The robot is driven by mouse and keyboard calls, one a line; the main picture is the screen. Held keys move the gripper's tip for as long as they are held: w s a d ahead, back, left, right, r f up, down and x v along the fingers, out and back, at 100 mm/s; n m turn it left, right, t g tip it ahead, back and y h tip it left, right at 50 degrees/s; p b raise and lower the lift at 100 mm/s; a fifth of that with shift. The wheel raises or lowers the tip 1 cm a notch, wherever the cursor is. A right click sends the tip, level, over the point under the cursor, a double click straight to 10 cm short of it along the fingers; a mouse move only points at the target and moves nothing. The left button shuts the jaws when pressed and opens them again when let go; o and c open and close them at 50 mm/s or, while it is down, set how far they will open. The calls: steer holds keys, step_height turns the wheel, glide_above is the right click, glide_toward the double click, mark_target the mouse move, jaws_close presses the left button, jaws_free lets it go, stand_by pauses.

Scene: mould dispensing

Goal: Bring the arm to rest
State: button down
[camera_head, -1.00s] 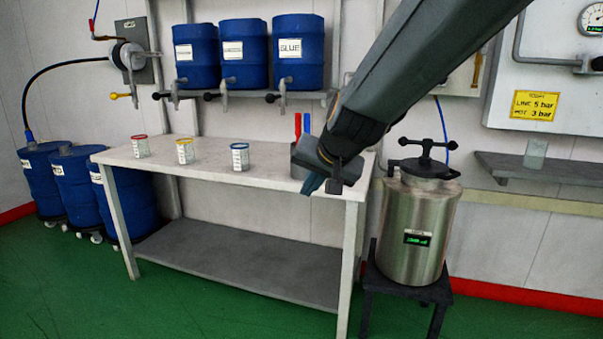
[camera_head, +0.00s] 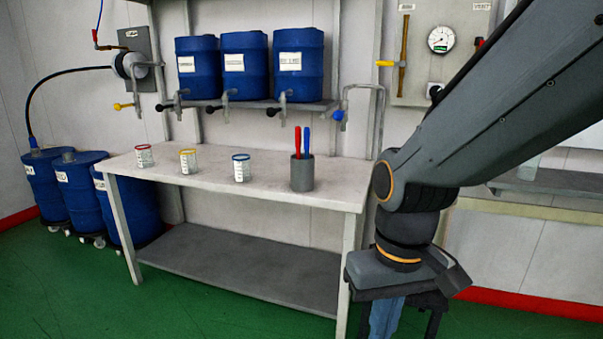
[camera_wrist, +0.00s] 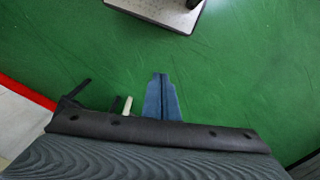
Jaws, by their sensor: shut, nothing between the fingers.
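My gripper (camera_head: 385,318) hangs down at the lower right in the head view, off the right end of the workbench (camera_head: 330,195). Its blue fingers also show in the wrist view (camera_wrist: 161,98), pressed together with nothing between them, above the green floor. My arm is folded down from the upper right. The gripper holds nothing.
Three clear cups with red (camera_head: 144,156), yellow (camera_head: 188,161) and blue (camera_head: 241,168) rims stand on the bench. A grey holder (camera_head: 302,174) carries a red and a blue tool.

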steer(key=d+r+m+p, duration=0.2)
steer(key=d+r+p, duration=0.5)
steer(key=p, duration=0.5)
steer(key=shift+s+d+r+p, duration=0.15)
steer(key=shift+s+r+p, duration=0.1)
steer(key=shift+r+p, duration=0.15)
